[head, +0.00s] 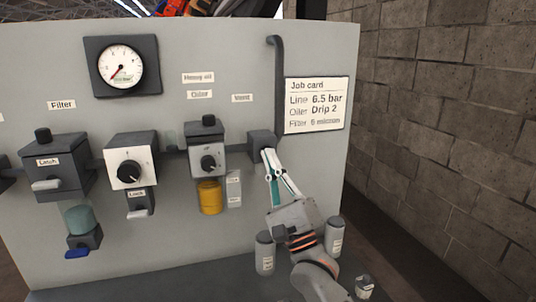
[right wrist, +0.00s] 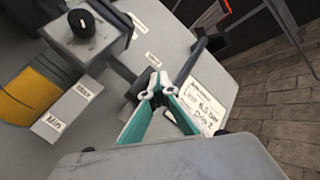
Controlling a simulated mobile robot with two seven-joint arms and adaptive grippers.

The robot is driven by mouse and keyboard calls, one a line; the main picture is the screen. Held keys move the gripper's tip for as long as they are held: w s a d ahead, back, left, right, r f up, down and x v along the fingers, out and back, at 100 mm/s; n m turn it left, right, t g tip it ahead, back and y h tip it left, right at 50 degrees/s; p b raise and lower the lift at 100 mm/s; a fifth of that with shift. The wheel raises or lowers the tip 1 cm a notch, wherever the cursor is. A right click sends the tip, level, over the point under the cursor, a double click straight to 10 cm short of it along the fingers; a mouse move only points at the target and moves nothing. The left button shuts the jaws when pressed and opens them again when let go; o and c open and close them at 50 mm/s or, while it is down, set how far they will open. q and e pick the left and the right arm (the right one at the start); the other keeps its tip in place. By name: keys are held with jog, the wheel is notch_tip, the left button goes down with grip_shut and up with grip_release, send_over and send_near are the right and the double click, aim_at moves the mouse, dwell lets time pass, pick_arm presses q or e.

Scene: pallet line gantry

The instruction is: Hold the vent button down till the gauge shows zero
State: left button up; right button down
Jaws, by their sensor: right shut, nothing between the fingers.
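The pressure gauge (head: 120,65) is a round white dial in a dark square mount, high on the left of the panel. Its red needle points to the lower left, at the low end of the scale; the exact figure is too small to read. The dark vent block (head: 258,138) sits below the "Vent" label (head: 242,98). My right gripper (head: 269,153) is shut and empty, its fingertips at the front of this block. In the right wrist view the fingertips (right wrist: 156,86) cover the button, so contact and how far it is pressed cannot be told. My left gripper is out of view.
A job card (head: 316,104) hangs right of the vent block, beside a dark bent pipe (head: 278,75). The oiler (head: 208,152) with its yellow bowl is close on the left. Grey canisters (head: 265,254) stand on the ledge around my right arm.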

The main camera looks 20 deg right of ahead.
jog(key=shift+s, duration=0.15)
jog(key=shift+s+p, duration=0.6)
jog(key=shift+s, duration=0.25)
jog(key=s+p, duration=0.2)
jog(key=s, duration=0.3)
jog(key=shift+d, duration=0.1)
dwell(0.4)
